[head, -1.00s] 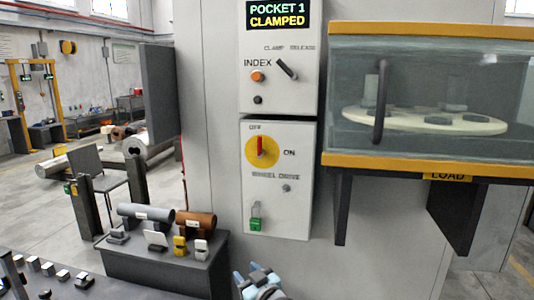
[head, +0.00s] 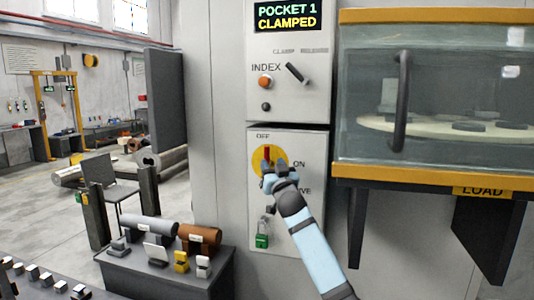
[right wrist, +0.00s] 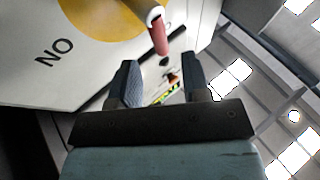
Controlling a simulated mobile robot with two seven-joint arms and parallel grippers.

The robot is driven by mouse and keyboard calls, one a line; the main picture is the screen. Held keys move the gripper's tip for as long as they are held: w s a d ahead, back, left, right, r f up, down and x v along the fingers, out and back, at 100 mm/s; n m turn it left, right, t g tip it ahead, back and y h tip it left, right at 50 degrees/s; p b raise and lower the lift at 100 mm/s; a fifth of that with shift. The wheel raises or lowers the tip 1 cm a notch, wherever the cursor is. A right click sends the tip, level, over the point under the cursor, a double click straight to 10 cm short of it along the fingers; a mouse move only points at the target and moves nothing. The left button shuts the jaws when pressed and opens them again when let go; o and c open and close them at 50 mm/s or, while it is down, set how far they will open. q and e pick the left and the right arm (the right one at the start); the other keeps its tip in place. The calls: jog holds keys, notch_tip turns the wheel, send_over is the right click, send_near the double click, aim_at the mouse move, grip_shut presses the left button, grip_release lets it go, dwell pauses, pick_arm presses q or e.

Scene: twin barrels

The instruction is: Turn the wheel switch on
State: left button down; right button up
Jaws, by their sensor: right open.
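The wheel switch (head: 268,153) is a red handle on a yellow disc (head: 256,161), on the lower white panel (head: 285,225). Its handle points up toward OFF in the head view. ON is printed to its right. In the right wrist view the red handle (right wrist: 158,32) stands out from the yellow disc (right wrist: 105,18), just beyond my fingers. My right gripper (head: 275,169) is in front of the lower part of the disc in the head view. In the right wrist view its two fingers (right wrist: 160,85) are apart with nothing between them. My left gripper is out of view.
The upper panel has an orange INDEX button (head: 265,82), a black lever (head: 297,72) and a display (head: 287,16) reading POCKET 1 CLAMPED. A glass-fronted cabinet (head: 440,170) juts out at right. A bench (head: 165,270) with cylinders stands at lower left.

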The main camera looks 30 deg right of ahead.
aim_at(268, 156)
jog(key=x, duration=0.6)
jog(key=shift+w+p, duration=0.15)
jog(key=shift+p, duration=0.15)
grip_shut()
